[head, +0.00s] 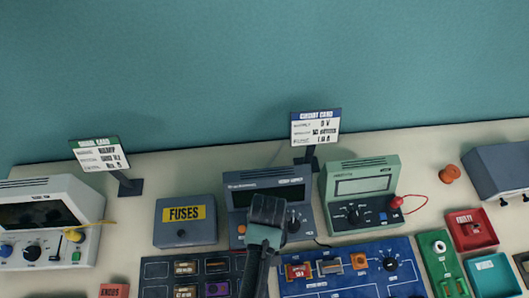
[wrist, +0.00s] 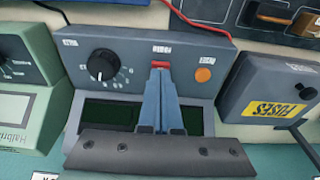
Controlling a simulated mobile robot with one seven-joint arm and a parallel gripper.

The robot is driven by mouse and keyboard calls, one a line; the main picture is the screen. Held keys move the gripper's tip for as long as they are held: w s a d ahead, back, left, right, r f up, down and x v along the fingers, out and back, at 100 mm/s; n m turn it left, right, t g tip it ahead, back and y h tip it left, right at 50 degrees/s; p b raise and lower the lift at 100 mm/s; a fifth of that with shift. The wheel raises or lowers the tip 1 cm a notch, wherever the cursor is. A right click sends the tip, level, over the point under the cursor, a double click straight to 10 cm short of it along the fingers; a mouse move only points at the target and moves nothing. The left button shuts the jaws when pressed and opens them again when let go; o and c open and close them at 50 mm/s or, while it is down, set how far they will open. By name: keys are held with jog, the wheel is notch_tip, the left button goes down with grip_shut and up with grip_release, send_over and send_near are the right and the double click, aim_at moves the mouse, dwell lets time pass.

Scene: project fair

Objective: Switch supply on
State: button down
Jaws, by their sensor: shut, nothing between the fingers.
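The supply (head: 238,196) is a blue-grey box with a dark display, standing behind the boards on the table. In the wrist view the supply (wrist: 202,55) shows a black knob (wrist: 102,65) on the left, an orange button (wrist: 203,75) on the right and a red switch (wrist: 160,65) between them under a label. My gripper (wrist: 162,78) is shut and empty, its fingertips right at the red switch; I cannot tell whether they touch. In the head view my gripper (head: 267,208) covers the middle of the supply's front. The display (wrist: 110,116) looks dark.
A green meter (head: 361,167) with a red lead stands close on the right. A grey fuses box (head: 185,237) stands on the left. A card stand (head: 316,126) is behind. Component boards (head: 350,290) lie in front.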

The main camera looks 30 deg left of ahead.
jog(key=shift+f, duration=0.25)
jog(key=shift+r, duration=0.1)
notch_tip(320, 180, up, 7)
jog(key=p, duration=0.7)
dwell(0.7)
